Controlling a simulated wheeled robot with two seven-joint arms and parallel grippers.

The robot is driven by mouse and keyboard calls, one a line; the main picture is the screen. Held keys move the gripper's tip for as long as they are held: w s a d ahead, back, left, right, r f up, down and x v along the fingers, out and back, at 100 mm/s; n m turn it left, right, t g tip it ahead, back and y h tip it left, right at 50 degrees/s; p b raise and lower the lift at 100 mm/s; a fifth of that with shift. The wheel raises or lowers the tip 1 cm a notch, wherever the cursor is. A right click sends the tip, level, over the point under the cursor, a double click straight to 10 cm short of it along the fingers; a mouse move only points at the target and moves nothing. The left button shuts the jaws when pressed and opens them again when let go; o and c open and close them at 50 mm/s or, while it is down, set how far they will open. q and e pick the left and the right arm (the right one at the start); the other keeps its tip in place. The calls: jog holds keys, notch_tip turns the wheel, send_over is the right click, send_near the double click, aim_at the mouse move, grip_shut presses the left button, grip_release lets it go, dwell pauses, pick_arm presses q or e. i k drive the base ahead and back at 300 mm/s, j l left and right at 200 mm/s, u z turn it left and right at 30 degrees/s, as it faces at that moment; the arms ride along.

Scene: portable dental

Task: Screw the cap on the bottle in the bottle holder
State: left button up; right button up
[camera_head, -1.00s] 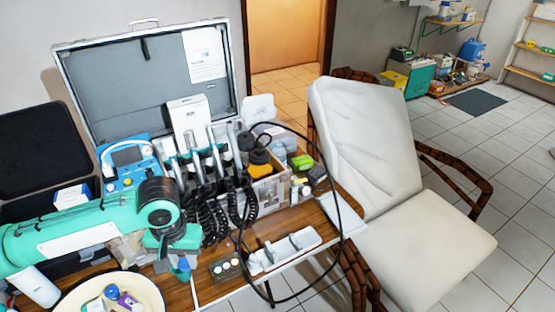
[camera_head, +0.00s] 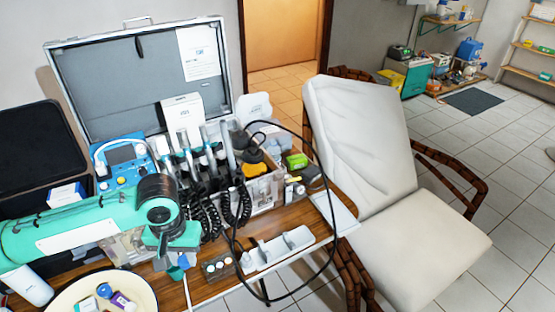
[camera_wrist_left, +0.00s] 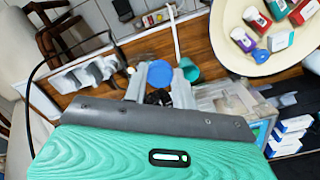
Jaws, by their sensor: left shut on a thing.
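My left gripper (camera_head: 175,258) hangs over the front part of the wooden table, left of a small dark block with round white tops. In the left wrist view its two grey fingers (camera_wrist_left: 160,88) are shut on a round blue cap (camera_wrist_left: 160,72). A teal round piece (camera_wrist_left: 189,69) shows beside the right finger; a teal bit also shows under the gripper in the head view (camera_head: 175,273). A white holder (camera_head: 280,248) lies at the table's front edge, right of the gripper. I cannot tell which piece is the open bottle. My right gripper is not in view.
A cream bowl (camera_head: 66,301) with small boxes and bottles stands at the front left. The dark block (camera_head: 217,267) sits between gripper and white holder. A black cable (camera_head: 332,215) loops around the holder. Dental handpieces with coiled cords (camera_head: 205,190) stand behind.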

aim_at(273, 150)
jog(key=i+l, duration=0.1)
jog(key=l, duration=0.35)
jog(key=i+l, duration=0.1)
jog(key=l, duration=0.75)
jog(key=i+l, duration=0.15)
jog(key=l, duration=0.3)
jog(key=l+u, duration=0.2)
jog(key=u, duration=1.75)
jog(key=i+l, duration=0.05)
